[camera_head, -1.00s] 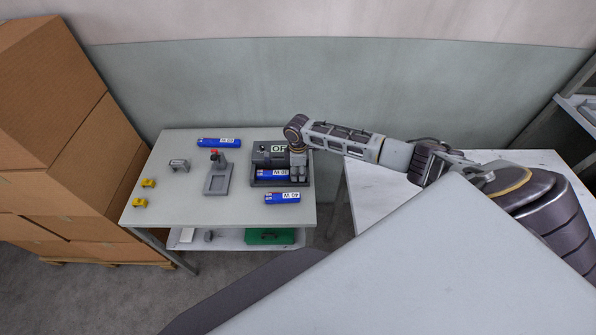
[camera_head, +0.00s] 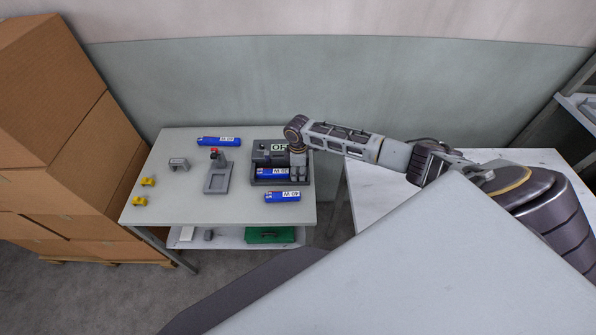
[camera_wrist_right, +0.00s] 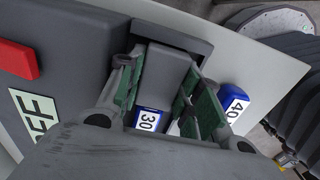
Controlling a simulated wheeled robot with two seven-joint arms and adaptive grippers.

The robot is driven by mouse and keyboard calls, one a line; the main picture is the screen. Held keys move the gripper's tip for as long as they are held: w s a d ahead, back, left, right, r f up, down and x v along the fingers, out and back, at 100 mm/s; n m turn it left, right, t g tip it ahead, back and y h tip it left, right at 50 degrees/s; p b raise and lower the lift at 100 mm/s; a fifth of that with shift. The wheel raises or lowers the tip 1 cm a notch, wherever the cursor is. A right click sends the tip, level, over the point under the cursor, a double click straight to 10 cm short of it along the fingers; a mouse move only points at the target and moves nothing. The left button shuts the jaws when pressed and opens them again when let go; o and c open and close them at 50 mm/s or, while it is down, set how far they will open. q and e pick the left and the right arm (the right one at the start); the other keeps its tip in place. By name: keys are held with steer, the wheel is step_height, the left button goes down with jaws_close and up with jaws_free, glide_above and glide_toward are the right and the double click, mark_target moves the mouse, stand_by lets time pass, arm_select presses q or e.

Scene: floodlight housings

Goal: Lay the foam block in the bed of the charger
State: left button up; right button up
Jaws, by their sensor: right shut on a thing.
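The charger (camera_head: 256,159) is a dark grey box with an OFF label, on the light table, with a low-walled bed at its front. My right gripper (camera_head: 298,175) is over the right end of this bed. In the right wrist view, its green-padded fingers (camera_wrist_right: 160,95) are shut on a plain grey block (camera_wrist_right: 166,72), which I take to be the foam block. The block is at the bed's end wall (camera_wrist_right: 172,32); whether it touches the floor of the bed I cannot tell. A blue battery (camera_head: 271,172) lies in the bed beside it. My left gripper is out of view.
One loose blue battery (camera_head: 282,197) lies just in front of the charger and another (camera_head: 218,141) at the back. A grey stand with a red top (camera_head: 217,178), a small grey bracket (camera_head: 178,164) and two yellow pieces (camera_head: 147,181) are to the left.

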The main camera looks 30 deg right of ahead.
stand_by(0.3)
steer(key=o, duration=0.8)
steer(key=shift+w+r, duration=0.1)
steer(key=shift+r, duration=0.05)
steer(key=shift+w+d+r, duration=0.1)
steer(key=shift+r, duration=0.35)
steer(key=r, duration=1)
steer(key=shift+s+a+r, duration=0.2)
steer(key=shift+s+r, duration=0.1)
steer(key=shift+f, duration=0.1)
